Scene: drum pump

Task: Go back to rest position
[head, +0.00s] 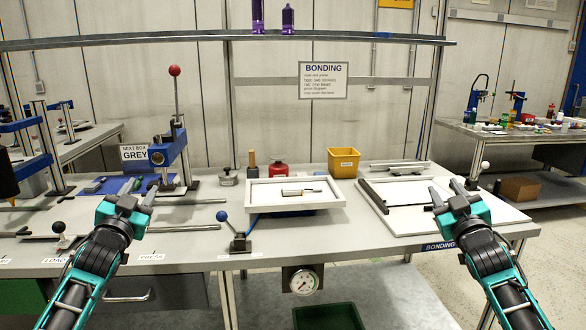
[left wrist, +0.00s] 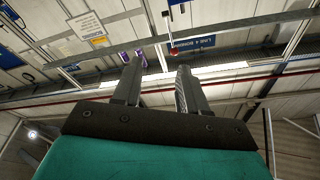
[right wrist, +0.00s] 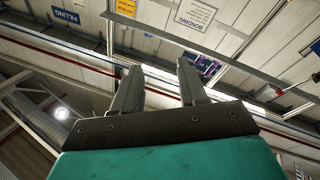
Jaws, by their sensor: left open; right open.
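My left gripper (head: 140,194) is open and empty, raised in front of the bench at the left in the head view. In the left wrist view its two fingers (left wrist: 158,88) stand apart with nothing between them. My right gripper (head: 445,192) is open and empty, raised in front of the white board at the right. Its fingers (right wrist: 160,88) are also apart and empty in the right wrist view. Both wrist views look up toward the wall and ceiling. Neither gripper holds anything.
The bench (head: 370,252) carries a white tray (head: 253,197) with small parts, a yellow bin (head: 343,163), a red can (head: 278,170), a blue-knobbed lever (head: 238,236) and a blue press (head: 168,150). A pressure gauge (head: 303,281) hangs below the front edge. A shelf (head: 230,36) spans above.

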